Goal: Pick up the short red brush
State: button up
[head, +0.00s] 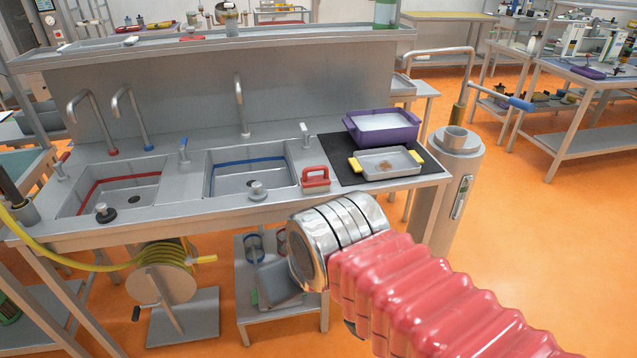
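A short red brush (316,177) with a looped red handle and a paler underside sits on the steel counter. It stands just right of the blue-lined sink, near the counter's front edge. My arm, with red bellows and a silver joint, reaches in from the lower right and ends in front of the counter, below the brush. The fingers of my gripper do not show, so I cannot see whether it holds anything.
A purple tub (382,127) and a metal tray with yellow handles (385,163) stand on a black mat right of the brush. A grey cylinder (452,190) stands beyond the counter's right end.

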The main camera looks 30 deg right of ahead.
aim_at(321, 183)
jog(key=u, duration=0.05)
jog(key=i, duration=1)
jog(key=z, duration=0.05)
